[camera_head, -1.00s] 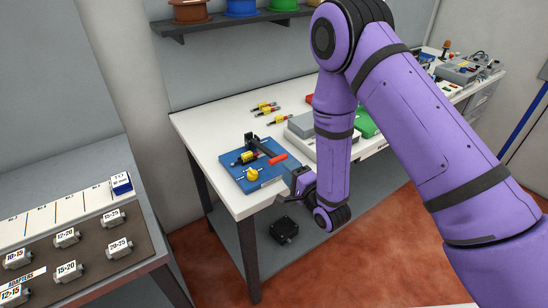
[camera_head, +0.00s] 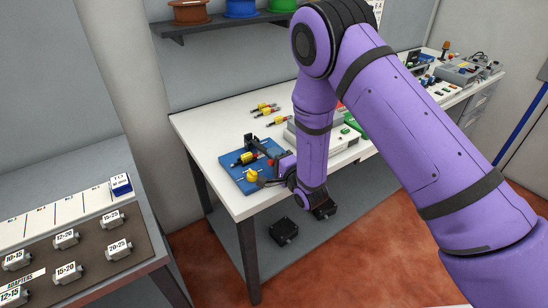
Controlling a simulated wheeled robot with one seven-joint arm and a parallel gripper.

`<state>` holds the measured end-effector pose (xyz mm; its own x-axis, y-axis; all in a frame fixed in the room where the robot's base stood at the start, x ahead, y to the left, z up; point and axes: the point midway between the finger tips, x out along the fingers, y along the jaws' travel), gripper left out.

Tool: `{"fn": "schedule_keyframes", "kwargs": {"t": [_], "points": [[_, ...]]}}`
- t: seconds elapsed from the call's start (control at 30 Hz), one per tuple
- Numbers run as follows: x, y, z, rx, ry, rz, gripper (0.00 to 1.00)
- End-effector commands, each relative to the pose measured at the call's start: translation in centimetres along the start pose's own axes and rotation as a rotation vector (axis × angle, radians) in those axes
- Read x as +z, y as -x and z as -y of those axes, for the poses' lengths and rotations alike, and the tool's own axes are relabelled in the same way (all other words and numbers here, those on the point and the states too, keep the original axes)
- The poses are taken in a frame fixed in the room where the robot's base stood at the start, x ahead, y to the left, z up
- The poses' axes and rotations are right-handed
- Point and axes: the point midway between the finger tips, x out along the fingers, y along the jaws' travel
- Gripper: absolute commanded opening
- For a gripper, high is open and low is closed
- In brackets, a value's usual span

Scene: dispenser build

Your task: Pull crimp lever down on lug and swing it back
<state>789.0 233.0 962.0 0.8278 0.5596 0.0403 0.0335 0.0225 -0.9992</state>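The crimp press (camera_head: 253,146) stands on a blue base plate (camera_head: 232,172) at the near left part of the white bench. Its dark lever arm slopes down to the right, toward my gripper. A black part with a yellow band (camera_head: 243,159) lies at the press, and a yellow knob-like part (camera_head: 252,175) sits at the plate's front. My gripper (camera_head: 268,181) is right at the plate's right edge, beside the yellow part. Whether its fingers are open or hold the handle cannot be seen.
Several yellow-banded parts (camera_head: 266,110) lie farther back on the white bench (camera_head: 200,126). A grey box stands right of the press, partly behind my arm. A side table (camera_head: 90,170) with labelled adapters is at the left. A black box (camera_head: 284,230) sits on the lower shelf.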

Motion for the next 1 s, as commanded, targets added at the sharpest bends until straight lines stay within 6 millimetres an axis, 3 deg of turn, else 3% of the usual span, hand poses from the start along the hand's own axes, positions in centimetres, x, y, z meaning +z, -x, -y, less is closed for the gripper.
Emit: {"fn": "schedule_keyframes", "kwargs": {"t": [0.03,0.1,0.57,1.0], "points": [[0.0,0.0,0.0,0.000,0.000,0.000,0.14],[0.0,0.0,0.0,-0.001,0.000,0.000,0.00],[-0.1,-0.3,1.0,0.038,-0.001,-0.001,0.00],[-0.1,-2.0,4.9,0.308,0.000,-0.002,0.00]]}}
